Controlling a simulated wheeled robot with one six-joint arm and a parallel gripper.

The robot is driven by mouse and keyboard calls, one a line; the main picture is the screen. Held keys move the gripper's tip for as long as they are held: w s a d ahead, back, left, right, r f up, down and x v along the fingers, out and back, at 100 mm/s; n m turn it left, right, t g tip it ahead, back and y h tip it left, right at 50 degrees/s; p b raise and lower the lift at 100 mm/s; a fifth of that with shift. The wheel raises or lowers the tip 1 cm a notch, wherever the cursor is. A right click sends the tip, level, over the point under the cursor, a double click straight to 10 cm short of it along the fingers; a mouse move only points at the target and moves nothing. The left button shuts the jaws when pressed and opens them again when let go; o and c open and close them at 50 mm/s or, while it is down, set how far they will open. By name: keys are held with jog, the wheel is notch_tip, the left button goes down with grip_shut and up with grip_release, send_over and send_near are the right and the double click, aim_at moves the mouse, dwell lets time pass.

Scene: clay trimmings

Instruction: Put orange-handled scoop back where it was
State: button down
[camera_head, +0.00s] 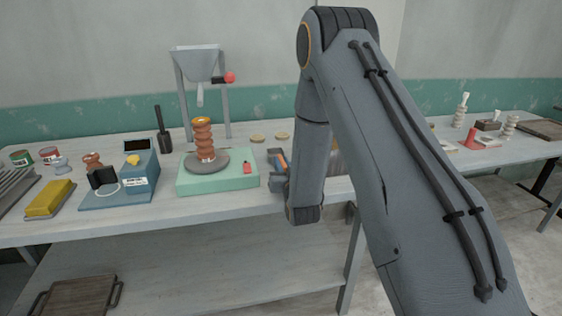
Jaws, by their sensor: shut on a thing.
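My gripper (275,158) is over the workbench, right of the green base, partly hidden behind my own arm. It is shut on a small orange piece that looks like the handle of the orange-handled scoop (282,161). The scoop's head is hidden or too small to make out. I cannot tell whether the scoop touches the table.
The workbench (150,222) carries a green base (218,184) with a stacked brown clay piece (204,140), a blue scale (120,188), a yellow block (49,199) and a hopper stand (196,64). A second table (470,160) stands right. Two small discs (257,137) lie behind my gripper.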

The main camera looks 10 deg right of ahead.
jog(key=shift+f+b, duration=0.4)
jog(key=shift+f, duration=0.25)
dwell(0.4)
jog(key=c, duration=1.6)
grip_release()
jog(key=shift+o, duration=0.2)
jog(key=shift+s, duration=0.1)
